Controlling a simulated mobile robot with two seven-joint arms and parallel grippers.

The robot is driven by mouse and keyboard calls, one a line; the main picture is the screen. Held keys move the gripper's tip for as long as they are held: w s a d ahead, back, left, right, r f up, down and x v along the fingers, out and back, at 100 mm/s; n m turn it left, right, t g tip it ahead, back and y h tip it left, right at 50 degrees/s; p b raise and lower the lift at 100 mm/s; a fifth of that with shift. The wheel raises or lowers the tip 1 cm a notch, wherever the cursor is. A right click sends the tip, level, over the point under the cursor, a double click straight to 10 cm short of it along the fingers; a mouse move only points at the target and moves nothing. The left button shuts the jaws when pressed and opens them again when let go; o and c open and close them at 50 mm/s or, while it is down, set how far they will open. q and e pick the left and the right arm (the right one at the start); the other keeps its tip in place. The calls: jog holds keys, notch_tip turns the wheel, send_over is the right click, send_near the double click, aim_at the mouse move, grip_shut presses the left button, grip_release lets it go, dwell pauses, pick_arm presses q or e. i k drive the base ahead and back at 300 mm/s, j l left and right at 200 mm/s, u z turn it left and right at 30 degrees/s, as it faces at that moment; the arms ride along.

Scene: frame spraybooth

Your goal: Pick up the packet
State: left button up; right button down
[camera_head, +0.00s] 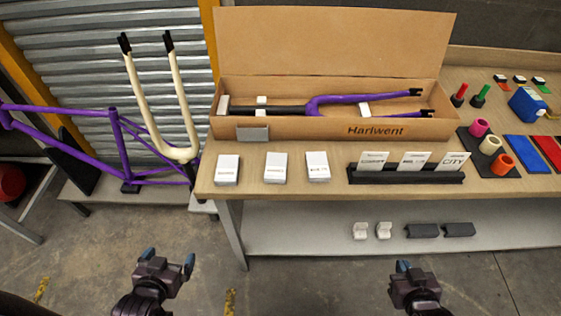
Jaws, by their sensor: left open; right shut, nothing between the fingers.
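Three small white packets lie in a row on the front left of the wooden table: a left one (227,169), a middle one (275,167) and a right one (318,166). Each has small dark print, too small to read. I cannot tell which of them is the task's packet. My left gripper (169,261) is open and empty, low in front of the table and to the left of its front corner. My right gripper (403,267) is shut and empty, below the table's front edge. Both are well apart from the packets.
An open cardboard box (300,129) holding a purple fork (350,98) stands behind the packets. A grey block (253,134) touches its front. A black card holder (405,175) stands right of the packets. A bike frame (75,153) is at left. A lower shelf (300,240) runs under the table.

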aim_at(276, 166)
jog(key=i+j+z, duration=0.15)
jog(key=j+z, duration=0.3)
jog(key=j, duration=0.4)
jog(key=j+z, duration=0.5)
jog(key=j, duration=0.4)
jog(key=k+j+z, duration=0.15)
jog(key=j+z, duration=0.3)
jog(key=j, duration=0.4)
